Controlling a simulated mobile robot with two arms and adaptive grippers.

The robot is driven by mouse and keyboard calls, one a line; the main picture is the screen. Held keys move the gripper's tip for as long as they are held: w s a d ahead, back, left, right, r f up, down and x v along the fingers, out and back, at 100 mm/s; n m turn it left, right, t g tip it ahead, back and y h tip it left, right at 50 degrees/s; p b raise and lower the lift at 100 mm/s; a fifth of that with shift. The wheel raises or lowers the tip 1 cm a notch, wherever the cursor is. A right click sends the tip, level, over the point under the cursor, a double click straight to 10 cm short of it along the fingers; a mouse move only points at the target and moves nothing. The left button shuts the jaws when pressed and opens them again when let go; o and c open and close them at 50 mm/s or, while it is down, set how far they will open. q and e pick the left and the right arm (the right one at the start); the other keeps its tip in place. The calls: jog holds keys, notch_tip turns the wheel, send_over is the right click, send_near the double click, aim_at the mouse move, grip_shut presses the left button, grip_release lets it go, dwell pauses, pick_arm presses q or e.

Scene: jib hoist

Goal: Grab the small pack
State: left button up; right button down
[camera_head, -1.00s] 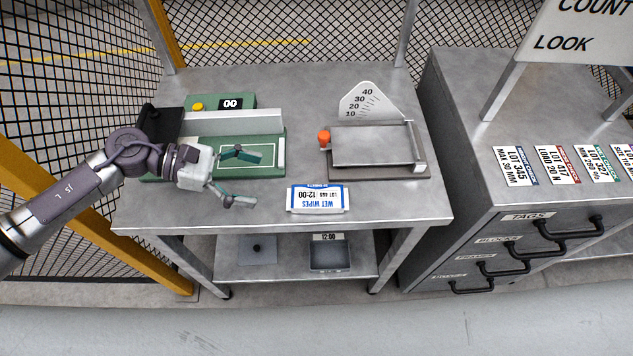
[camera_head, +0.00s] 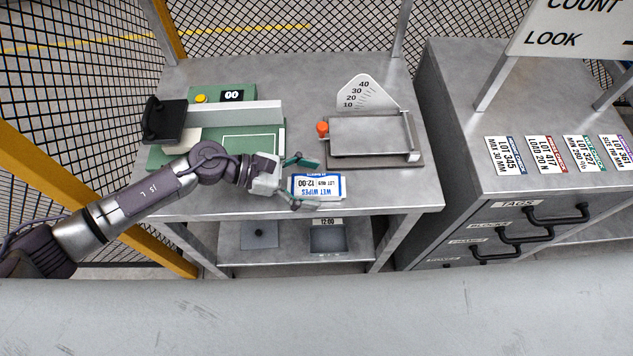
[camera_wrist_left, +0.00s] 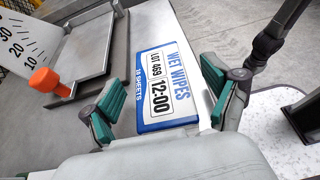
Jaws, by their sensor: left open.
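The small pack (camera_head: 317,186) is a white and blue wet wipes pack, with "WET WIPES" and "12:00" printed on it. It lies flat near the front edge of the steel table. My left gripper (camera_head: 306,180) is open, with its green-padded fingers at the pack's left end. In the left wrist view the pack (camera_wrist_left: 168,84) lies between and ahead of the two open fingers (camera_wrist_left: 164,98). I cannot tell if either pad touches it. My right gripper is not in view.
A device with a tilting plate (camera_head: 370,140), an orange knob and a scale stands behind the pack. A green device (camera_head: 215,120) stands at the left. A lower shelf (camera_head: 290,262) holds a grey tray. A drawer cabinet (camera_head: 480,150) stands to the right.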

pick_arm(q)
jog(key=c, duration=1.2)
jog(key=shift+a, duration=0.1)
jog(key=shift+c, duration=0.3)
jog(key=shift+r, duration=0.1)
